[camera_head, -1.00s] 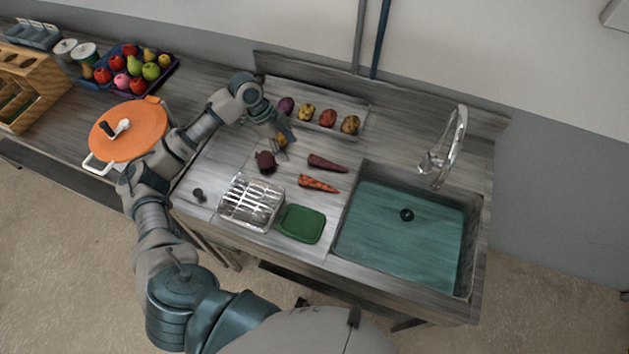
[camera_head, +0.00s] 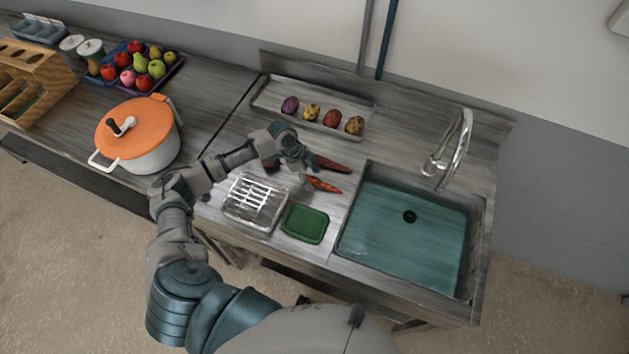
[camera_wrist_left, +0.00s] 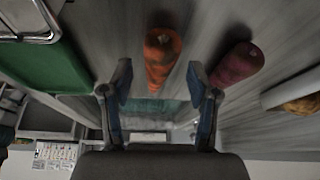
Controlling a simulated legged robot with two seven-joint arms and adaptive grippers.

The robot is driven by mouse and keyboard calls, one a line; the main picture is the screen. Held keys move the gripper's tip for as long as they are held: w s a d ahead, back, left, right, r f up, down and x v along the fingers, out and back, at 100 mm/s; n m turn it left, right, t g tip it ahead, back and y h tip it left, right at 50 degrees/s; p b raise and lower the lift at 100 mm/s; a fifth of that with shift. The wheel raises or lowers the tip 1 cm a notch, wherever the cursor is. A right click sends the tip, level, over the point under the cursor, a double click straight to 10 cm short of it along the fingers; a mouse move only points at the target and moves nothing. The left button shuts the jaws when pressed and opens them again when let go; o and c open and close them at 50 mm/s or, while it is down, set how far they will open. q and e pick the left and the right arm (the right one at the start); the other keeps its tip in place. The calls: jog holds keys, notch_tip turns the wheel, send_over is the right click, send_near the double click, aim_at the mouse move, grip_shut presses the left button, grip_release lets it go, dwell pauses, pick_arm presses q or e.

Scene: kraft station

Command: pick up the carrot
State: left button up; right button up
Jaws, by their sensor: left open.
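An orange carrot (camera_head: 323,184) lies on the wooden counter, left of the sink. A dark purple carrot (camera_head: 332,164) lies just behind it. My left gripper (camera_head: 307,180) is open, above the left end of the orange carrot and partly covering it. The purple carrot (camera_wrist_left: 237,65) is to the right of the right finger. No contact is visible between fingers and carrot. My right gripper is not in view.
A wire rack (camera_head: 255,201) and a green board (camera_head: 305,223) lie in front of the carrots. A tray (camera_head: 277,112) with several potatoes is behind. A dark beet (camera_head: 270,165) is partly hidden by my arm. The sink (camera_head: 400,240) is right; an orange-lidded pot (camera_head: 150,155) is left.

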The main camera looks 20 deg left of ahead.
aim_at(315, 179)
pick_arm(q)
jog(key=shift+w+d+f, duration=0.1)
jog(key=shift+d+f, duration=0.15)
jog(key=shift+f, duration=0.4)
jog(key=shift+d+r, duration=0.1)
jog(key=shift+d, duration=0.45)
grip_shut()
jog(key=shift+a, duration=0.15)
jog(key=shift+a, duration=0.1)
jog(key=shift+a+r, duration=0.15)
notch_tip(315, 179, up, 10)
